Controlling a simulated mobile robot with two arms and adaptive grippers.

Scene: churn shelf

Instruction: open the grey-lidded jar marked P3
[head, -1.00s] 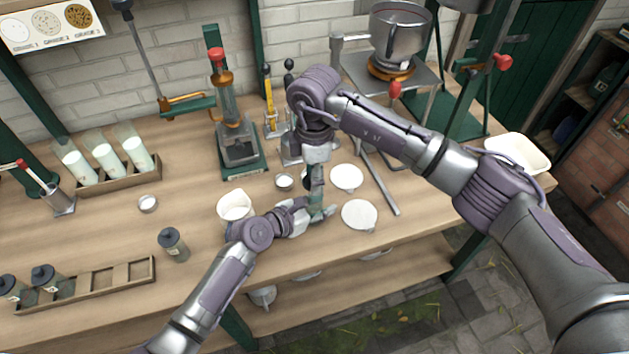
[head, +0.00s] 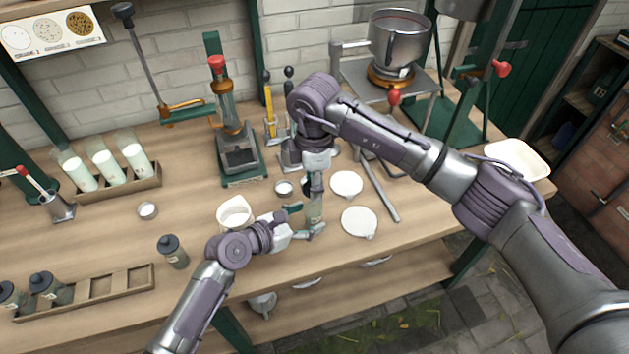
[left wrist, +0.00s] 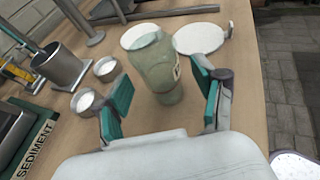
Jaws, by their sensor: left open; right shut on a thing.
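The P3 jar (head: 315,213) stands upright on the bench below my right gripper. In the left wrist view the jar (left wrist: 162,72) is translucent green glass with a pale label at its right edge, and no lid shows on its top. My left gripper (head: 308,220) is open, its green-padded fingers spread wide either side of the jar with gaps to it. My right gripper (head: 315,187) points down above the jar, shut on the grey lid, which its fingers mostly hide. My right gripper is outside the left wrist view.
A white jug (head: 234,212) stands left of the jar. Two pale round plates (head: 346,184) (head: 359,222) lie to its right. A small cup (head: 284,188) stands behind it. Another grey-lidded jar (head: 172,251) and a wooden rack (head: 100,290) are at the left front.

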